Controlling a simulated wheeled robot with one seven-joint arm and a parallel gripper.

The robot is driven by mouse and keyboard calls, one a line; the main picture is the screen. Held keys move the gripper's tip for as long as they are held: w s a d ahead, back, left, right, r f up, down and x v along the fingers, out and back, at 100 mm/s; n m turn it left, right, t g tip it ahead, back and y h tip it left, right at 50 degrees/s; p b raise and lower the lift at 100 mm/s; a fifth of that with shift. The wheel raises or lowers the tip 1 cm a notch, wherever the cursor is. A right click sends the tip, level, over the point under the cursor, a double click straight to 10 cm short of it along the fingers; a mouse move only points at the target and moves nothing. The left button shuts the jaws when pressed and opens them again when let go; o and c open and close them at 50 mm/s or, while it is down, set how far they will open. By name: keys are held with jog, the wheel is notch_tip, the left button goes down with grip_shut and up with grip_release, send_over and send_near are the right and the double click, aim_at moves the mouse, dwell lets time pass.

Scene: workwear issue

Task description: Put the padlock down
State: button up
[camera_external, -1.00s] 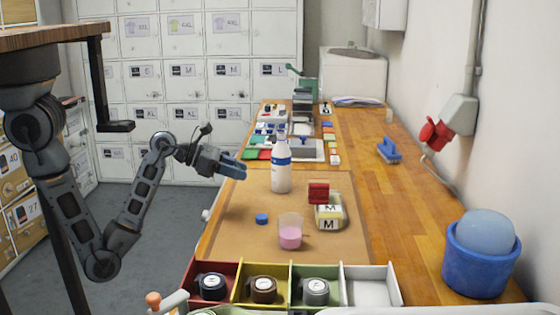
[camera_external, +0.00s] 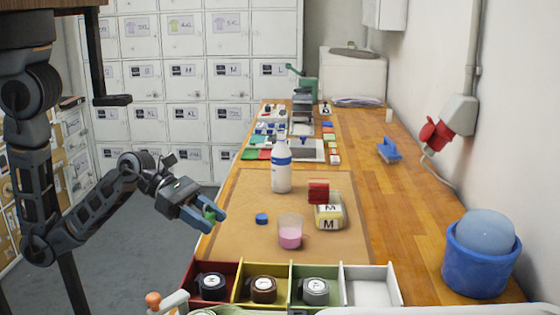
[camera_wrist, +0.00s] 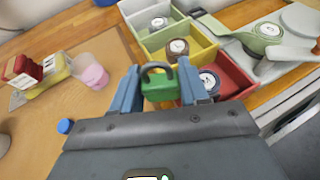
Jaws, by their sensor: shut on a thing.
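A green padlock (camera_wrist: 158,88) with a dark shackle is held between the two blue fingers of my gripper (camera_wrist: 160,92) in the wrist view. In the external view my gripper (camera_external: 211,217) is at the left edge of the table, and only a small bit of the green padlock (camera_external: 210,215) shows between its fingers. The gripper is shut on the padlock and appears to be above the surface. The brown work mat (camera_external: 262,198) lies to the right of it.
On the mat are a white bottle (camera_external: 281,170), a blue cap (camera_external: 262,218), a cup with pink liquid (camera_external: 290,233) and a yellow box with a red block (camera_external: 329,212). The mat's near left part is clear.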

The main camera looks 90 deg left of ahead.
jog(key=shift+s+d+f, duration=0.1)
jog(key=shift+d+f, duration=0.05)
jog(key=shift+d, duration=0.1)
jog(key=b, duration=0.5)
send_over(241, 247)
notch_tip(241, 247, down, 7)
jog(key=shift+r, duration=0.15)
notch_tip(241, 247, down, 4)
jog(key=shift+a+f, duration=0.1)
jog(key=o, duration=1.2)
